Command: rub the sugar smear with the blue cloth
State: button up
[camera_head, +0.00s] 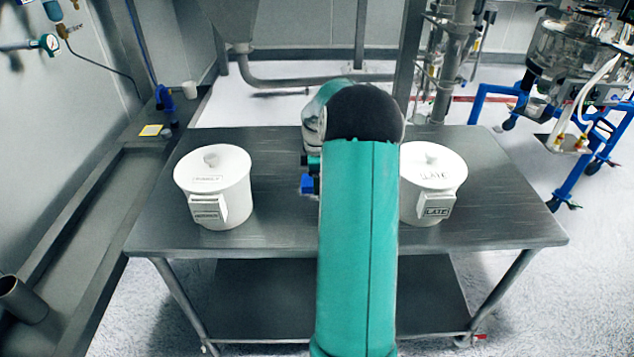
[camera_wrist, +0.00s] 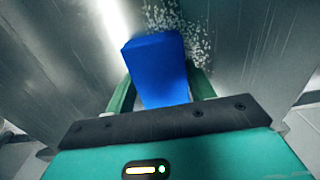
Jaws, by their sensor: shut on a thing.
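The blue cloth (camera_wrist: 157,68) is a folded block between the two green fingers of my gripper (camera_wrist: 162,88) in the wrist view. My gripper is shut on it. The sugar smear (camera_wrist: 190,30) is a scatter of white specks on the grey metal table, just beyond and beside the cloth's far end. I cannot tell whether the cloth touches the table. In the head view a small part of the cloth (camera_head: 307,184) shows left of my arm, over the middle of the table (camera_head: 275,232). My arm hides the smear and most of my gripper there.
A lidded white pot (camera_head: 212,180) stands on the table's left side. Another lidded white pot (camera_head: 432,180), its label reading like "LATE", stands to the right, partly behind my arm. The tabletop between the left pot and my arm is clear.

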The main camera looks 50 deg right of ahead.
aim_at(310, 204)
jog(key=shift+w+d, duration=1.05)
jog(key=shift+d, duration=0.2)
jog(key=shift+w+a+r, duration=0.15)
jog(key=shift+w+a, duration=0.5)
jog(key=shift+w, duration=0.15)
jog(key=shift+s+a+f, duration=0.2)
jog(key=shift+s+a, duration=1.6)
jog(key=shift+a, duration=0.2)
jog(key=shift+s+a+f, duration=0.2)
jog(key=shift+s+a, duration=0.3)
jog(key=shift+a, duration=0.15)
jog(key=shift+s+a, duration=1.1)
jog(key=shift+a, duration=0.15)
jog(key=shift+w+d+r, duration=0.1)
jog(key=shift+d+r, duration=0.05)
jog(key=shift+r, duration=3.05)
jog(key=shift+r, duration=0.1)
